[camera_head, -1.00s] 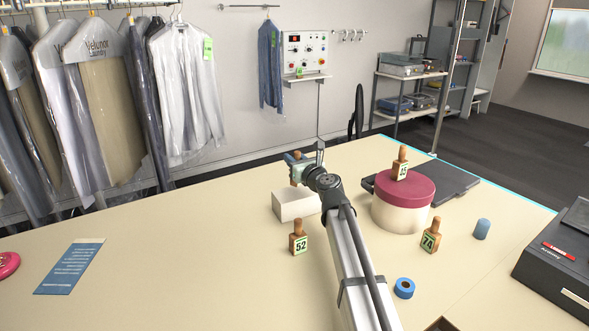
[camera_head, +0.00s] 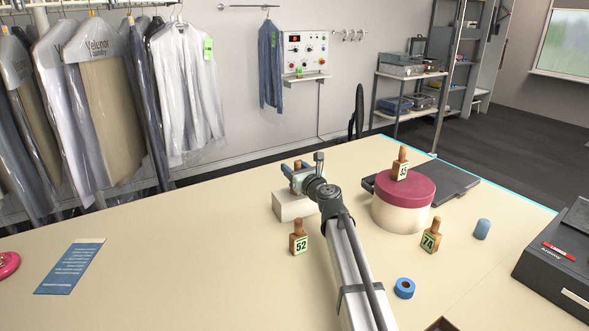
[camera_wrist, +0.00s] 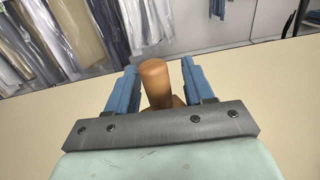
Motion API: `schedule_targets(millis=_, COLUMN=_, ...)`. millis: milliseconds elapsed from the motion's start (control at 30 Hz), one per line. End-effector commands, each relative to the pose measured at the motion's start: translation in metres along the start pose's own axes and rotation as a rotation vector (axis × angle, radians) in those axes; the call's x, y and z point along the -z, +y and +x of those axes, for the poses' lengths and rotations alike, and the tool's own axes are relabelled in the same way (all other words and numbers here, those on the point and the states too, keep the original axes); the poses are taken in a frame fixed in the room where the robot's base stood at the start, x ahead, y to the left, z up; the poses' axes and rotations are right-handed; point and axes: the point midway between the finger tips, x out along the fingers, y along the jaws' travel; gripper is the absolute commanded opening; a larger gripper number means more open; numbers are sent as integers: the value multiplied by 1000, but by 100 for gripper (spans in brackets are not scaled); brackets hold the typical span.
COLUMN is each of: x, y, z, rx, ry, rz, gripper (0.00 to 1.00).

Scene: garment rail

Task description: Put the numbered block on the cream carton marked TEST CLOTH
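A wooden knob-topped block (camera_wrist: 155,85) stands between the two blue fingers of my gripper (camera_wrist: 160,82) in the wrist view. A gap shows between the knob and the right finger, so the fingers look spread around it. Its number is hidden. In the head view my gripper (camera_head: 296,166) is over the plain cream carton (camera_head: 293,207), with the block's knob (camera_head: 298,164) just visible. The gripper hides the block's lower part, so I cannot tell whether it rests on the carton. No TEST CLOTH marking is readable.
Block 52 (camera_head: 299,238) and block 74 (camera_head: 431,236) stand on the table. Block 45 (camera_head: 400,165) stands on a round box with a magenta lid (camera_head: 405,189). Blue tape (camera_head: 404,288) and a blue cylinder (camera_head: 482,229) are at right.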

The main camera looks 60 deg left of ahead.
Motion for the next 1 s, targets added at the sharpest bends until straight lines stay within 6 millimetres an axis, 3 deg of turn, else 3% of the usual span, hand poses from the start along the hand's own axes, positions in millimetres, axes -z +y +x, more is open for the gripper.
schedule_targets(millis=333, x=-4, y=0, z=0, rx=0, ry=-1, rz=1, gripper=52)
schedule_targets(millis=467, x=-3, y=0, z=-11, rx=0, ry=0, rz=1, gripper=52)
schedule_targets(millis=1000, x=-2, y=1, z=-102, rx=1, ry=0, rz=0, gripper=52)
